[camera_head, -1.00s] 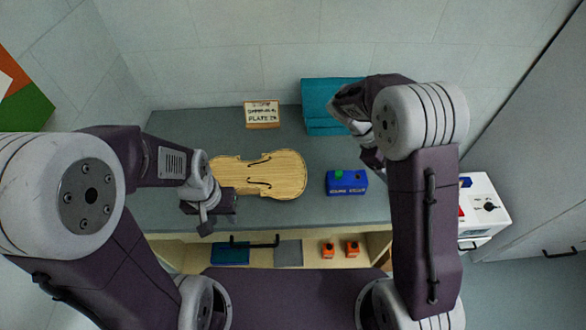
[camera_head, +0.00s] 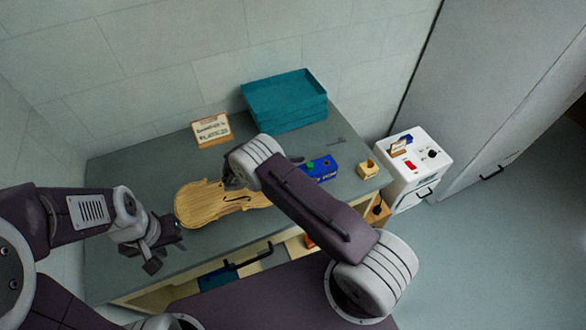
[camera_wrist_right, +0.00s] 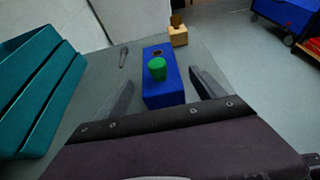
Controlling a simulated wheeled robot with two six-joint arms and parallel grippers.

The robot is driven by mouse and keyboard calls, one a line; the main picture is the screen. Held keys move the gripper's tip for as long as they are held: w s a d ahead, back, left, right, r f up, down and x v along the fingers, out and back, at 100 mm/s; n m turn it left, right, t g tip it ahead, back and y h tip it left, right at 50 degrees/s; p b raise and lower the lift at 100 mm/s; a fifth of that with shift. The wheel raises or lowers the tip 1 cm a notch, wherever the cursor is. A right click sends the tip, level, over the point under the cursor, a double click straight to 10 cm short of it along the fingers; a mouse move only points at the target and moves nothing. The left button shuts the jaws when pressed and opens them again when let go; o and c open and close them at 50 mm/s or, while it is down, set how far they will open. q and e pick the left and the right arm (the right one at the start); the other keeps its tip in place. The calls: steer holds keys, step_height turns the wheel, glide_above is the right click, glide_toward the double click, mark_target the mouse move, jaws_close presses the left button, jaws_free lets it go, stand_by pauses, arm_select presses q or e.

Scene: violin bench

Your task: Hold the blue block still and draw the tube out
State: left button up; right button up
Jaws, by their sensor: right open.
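The blue block (camera_head: 322,168) lies on the bench, with a green-topped tube (camera_head: 310,166) standing in it. In the right wrist view the blue block (camera_wrist_right: 165,92) lies ahead, its green tube top (camera_wrist_right: 157,68) upright near a dark hole. My right gripper (camera_wrist_right: 161,78) is open; its fingers are spread to either side of the block, and I see no contact. In the head view my right arm hides this gripper and part of the block. My left gripper (camera_head: 158,242) is at the bench's left front, beside the violin plate and away from the block; its jaw opening is unclear.
A wooden violin plate (camera_head: 205,207) lies left of the block. Teal trays (camera_head: 286,103) and a lettered sign (camera_head: 211,130) stand behind. A small wooden holder (camera_head: 367,169) sits right of the block, and a white machine (camera_head: 412,160) stands beyond the bench's right end.

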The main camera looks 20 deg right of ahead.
mark_target(314, 167)
steer(key=p+x, duration=0.1)
steer(key=x, duration=0.3)
steer(key=shift+d+f, duration=0.1)
steer(key=shift+d, duration=0.3)
steer(key=shift+c, duration=0.3)
steer(key=c, duration=1.6)
steer(key=shift+o, duration=0.2)
steer(key=o, duration=1.6)
steer(key=shift+a, duration=0.1)
